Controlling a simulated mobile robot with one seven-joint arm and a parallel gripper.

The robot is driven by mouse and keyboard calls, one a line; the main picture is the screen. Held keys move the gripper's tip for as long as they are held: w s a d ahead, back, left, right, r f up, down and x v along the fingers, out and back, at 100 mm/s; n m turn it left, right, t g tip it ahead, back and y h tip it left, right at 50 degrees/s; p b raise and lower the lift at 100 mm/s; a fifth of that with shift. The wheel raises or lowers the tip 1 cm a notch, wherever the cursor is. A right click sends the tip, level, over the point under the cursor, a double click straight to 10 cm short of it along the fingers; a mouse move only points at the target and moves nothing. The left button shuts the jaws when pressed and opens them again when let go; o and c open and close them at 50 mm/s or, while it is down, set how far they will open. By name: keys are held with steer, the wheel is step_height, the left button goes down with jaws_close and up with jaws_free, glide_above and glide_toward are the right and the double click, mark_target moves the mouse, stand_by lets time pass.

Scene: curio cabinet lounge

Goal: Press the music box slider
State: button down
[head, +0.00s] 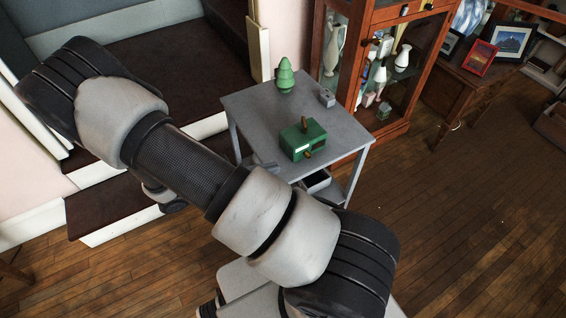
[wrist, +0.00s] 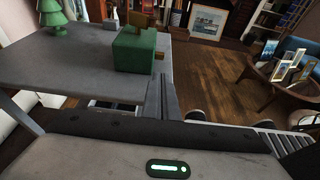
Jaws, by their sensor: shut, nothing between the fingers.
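The music box appears to be the green box (head: 303,139) on the grey side table (head: 247,108); it also shows in the wrist view (wrist: 134,51). A brass piece (head: 304,121) stands up at its top and another brass knob (head: 308,154) sticks out low on its front. I cannot tell which is the slider. A pale mark shows on the front face. My gripper (wrist: 167,78) is shut and empty, at the table's edge in the wrist view, apart from the box and just to its lower right. In the head view my arm hides most of the gripper.
A green tree figure (head: 285,76) and a small grey box (head: 327,97) stand farther back on the table. A glass-fronted wooden cabinet (head: 372,65) stands close behind. A desk with framed pictures (head: 481,57) is at the right. The wooden floor (head: 460,220) at the right is clear.

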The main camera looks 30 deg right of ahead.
steer(key=v, duration=0.5)
stand_by(0.4)
steer(key=s+r+m+t+y+p, duration=0.1)
steer(key=s+r+m+y+p, duration=0.2)
steer(key=r, duration=1.2)
steer(key=s+a+r+m+t+y+p, duration=0.1)
steer(key=r+m+y+p, duration=0.5)
steer(key=r, duration=1)
steer(key=s+r+m+t+y+p, duration=0.3)
steer(key=r+m, duration=0.6)
steer(key=r, duration=0.6)
steer(key=s+y+p, duration=0.2)
steer(key=s+p, duration=0.1)
steer(key=p, duration=0.1)
steer(key=shift+a+r+y+p, duration=0.25)
steer(key=shift+a+y+p, duration=0.05)
steer(key=shift+p, duration=0.1)
